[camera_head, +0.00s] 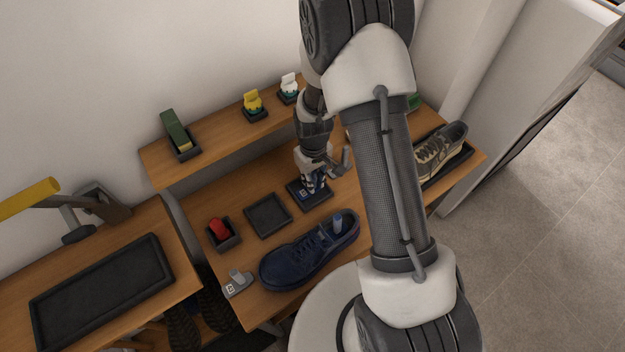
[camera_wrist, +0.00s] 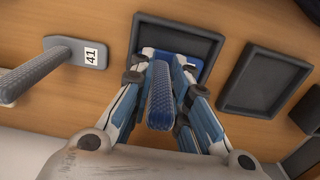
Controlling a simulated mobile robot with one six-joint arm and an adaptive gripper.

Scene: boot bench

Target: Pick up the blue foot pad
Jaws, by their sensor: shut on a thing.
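The blue foot pad has a blue plate in a dark tray (camera_wrist: 148,32) and a ribbed blue-grey stem (camera_wrist: 160,95) rising toward the wrist camera. My gripper (camera_wrist: 162,78) is shut on the stem, with a finger on each side. The plate shows partly between and beyond the fingers and appears still within the tray; I cannot tell whether it touches the bottom. In the head view my gripper (camera_head: 313,188) points down over this tray, and a little blue shows beneath it.
An empty dark tray (camera_head: 268,215) is beside it. A grey stemmed piece tagged 41 (camera_wrist: 88,53) stands on the other side. A navy shoe (camera_head: 305,255), a red piece (camera_head: 218,228) and a beige shoe (camera_head: 440,148) are on the bench. A raised shelf (camera_head: 215,137) runs behind.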

